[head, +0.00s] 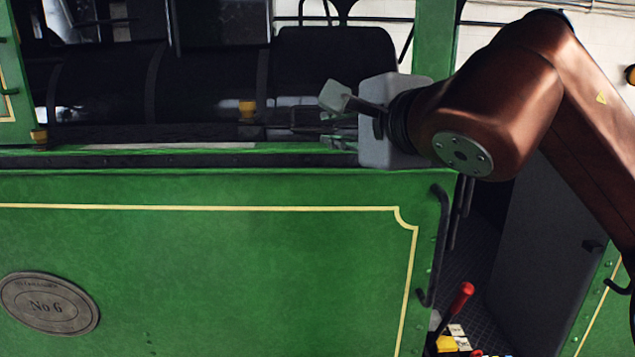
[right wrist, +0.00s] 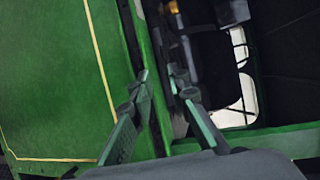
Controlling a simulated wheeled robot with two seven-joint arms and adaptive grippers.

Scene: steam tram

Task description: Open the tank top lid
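The green side tank (head: 200,260) with yellow lining fills the lower part of the head view. Its dark top edge (head: 150,159) runs across below the black boiler. I cannot clearly make out a separate lid on it. My right gripper (head: 312,122) reaches in from the right, just above the right end of this edge, fingers pointing left. In the right wrist view the gripper (right wrist: 160,82) has its two fingers apart, with the green tank edge (right wrist: 150,60) running between or behind them. I cannot tell whether they touch it. Nothing is visibly held. My left gripper is out of view.
The black boiler (head: 205,80) lies behind the tank top. A green post (head: 434,40) stands behind my right gripper. A dark handrail (head: 437,245) runs down the tank's right end. A red-handled lever (head: 461,298) stands in the open cab doorway at lower right.

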